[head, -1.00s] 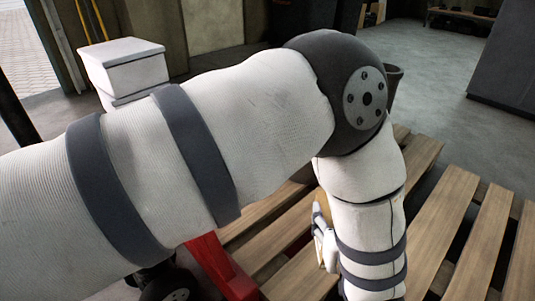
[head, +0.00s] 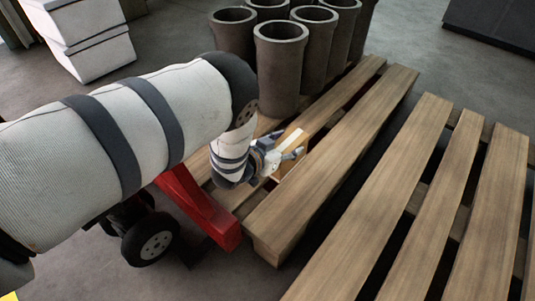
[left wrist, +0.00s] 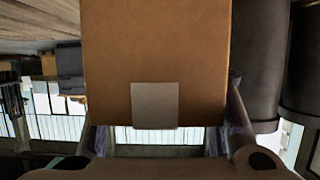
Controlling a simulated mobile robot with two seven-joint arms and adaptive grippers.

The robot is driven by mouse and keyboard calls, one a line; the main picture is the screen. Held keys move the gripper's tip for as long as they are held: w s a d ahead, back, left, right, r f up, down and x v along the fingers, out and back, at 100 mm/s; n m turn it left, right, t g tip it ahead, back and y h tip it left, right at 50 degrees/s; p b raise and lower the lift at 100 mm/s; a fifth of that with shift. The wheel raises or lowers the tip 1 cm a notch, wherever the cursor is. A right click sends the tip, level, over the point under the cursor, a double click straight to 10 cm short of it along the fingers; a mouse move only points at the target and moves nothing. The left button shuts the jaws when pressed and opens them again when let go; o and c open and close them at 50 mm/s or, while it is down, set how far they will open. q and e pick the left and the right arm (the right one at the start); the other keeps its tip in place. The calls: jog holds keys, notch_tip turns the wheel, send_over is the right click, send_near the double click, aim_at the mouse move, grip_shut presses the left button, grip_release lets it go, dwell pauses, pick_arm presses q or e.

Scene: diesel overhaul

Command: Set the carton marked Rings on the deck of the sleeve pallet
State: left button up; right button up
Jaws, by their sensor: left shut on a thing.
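My left gripper (head: 275,157) is shut on a small brown carton (head: 292,146). In the head view the carton is at the near-left part of the wooden pallet (head: 335,155), just in front of the sleeves; I cannot tell whether it touches the deck. In the left wrist view the carton (left wrist: 155,55) fills the upper middle, with a pale blank-looking patch on its face; no marking can be read. Several dark grey sleeves (head: 279,75) stand upright on the far part of the pallet. My right gripper is not in view.
A red pallet jack (head: 200,208) with a black wheel is at the pallet's left side. White stacked boxes (head: 85,40) stand at the back left. More bare slats (head: 440,190) lie to the right, with gaps between them. A dark cabinet (head: 495,25) is at the back right.

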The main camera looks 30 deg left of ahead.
pick_arm(q)
jog(key=f, duration=0.1)
jog(key=a+f, duration=0.1)
jog(key=a+f+b, duration=0.1)
jog(key=shift+s+a+f, duration=0.15)
jog(key=shift+s+f, duration=0.15)
jog(key=shift+s, duration=0.05)
jog(key=f+b, duration=0.1)
jog(key=f, duration=0.2)
jog(key=a+f+b, duration=0.1)
jog(key=shift+s+f+b, duration=0.25)
jog(key=shift+f+b, duration=0.05)
jog(key=shift+r, duration=0.2)
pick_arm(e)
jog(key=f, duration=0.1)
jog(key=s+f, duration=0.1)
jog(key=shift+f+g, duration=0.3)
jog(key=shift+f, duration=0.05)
pick_arm(q)
jog(key=shift+f, duration=0.2)
jog(key=o, duration=1.4)
jog(key=shift+c, duration=0.2)
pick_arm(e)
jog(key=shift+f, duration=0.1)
